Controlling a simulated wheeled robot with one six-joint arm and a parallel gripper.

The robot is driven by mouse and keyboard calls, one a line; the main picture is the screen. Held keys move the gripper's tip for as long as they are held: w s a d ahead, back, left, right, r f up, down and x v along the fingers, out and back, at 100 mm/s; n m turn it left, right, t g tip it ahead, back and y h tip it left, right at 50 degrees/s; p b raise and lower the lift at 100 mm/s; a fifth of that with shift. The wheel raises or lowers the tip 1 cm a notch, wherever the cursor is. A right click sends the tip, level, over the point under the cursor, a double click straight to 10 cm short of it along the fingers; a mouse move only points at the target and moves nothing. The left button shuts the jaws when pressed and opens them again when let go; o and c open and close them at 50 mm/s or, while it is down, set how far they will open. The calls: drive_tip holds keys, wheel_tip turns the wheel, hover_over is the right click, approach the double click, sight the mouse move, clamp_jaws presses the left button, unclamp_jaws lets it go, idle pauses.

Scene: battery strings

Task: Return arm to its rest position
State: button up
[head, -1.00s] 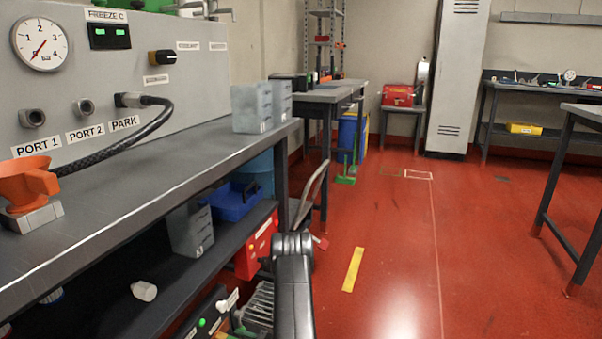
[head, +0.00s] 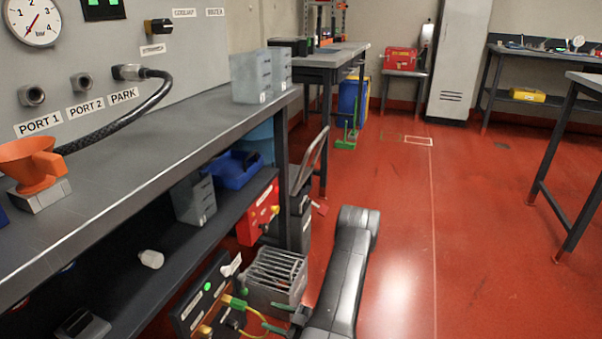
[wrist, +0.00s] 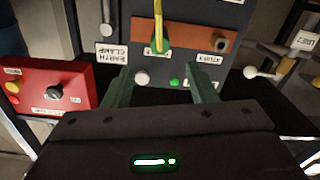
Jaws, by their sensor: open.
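My arm (head: 345,270) shows at the bottom centre of the head view, bent low in front of the bench. My gripper (wrist: 160,80) is open in the wrist view, with its two green fingers spread and nothing held between them. The fingers face a dark panel (wrist: 200,20) labelled EARTH CLAMP. A yellow cable (wrist: 158,30) with a green end is on the panel's orange-brown bar (wrist: 195,38), beyond the gap between the fingers. In the head view my gripper (head: 268,318) is small beside this panel (head: 195,305); whether it touches anything cannot be told.
A grey workbench (head: 150,145) with a lower shelf runs along the left. A grey ribbed unit (head: 275,275) stands close to my arm. A red box (wrist: 55,85) with knobs is left of the gripper. Red floor (head: 400,260) is free on the right.

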sight(246, 307)
drive_tip(key=b+x, duration=0.3)
drive_tip(key=x, duration=0.8)
drive_tip(key=shift+w+a+f+b, duration=0.1)
drive_tip(key=shift+w+a+b, duration=0.05)
drive_tip(key=shift+a+b, duration=0.25)
drive_tip(key=shift+v, duration=2.25)
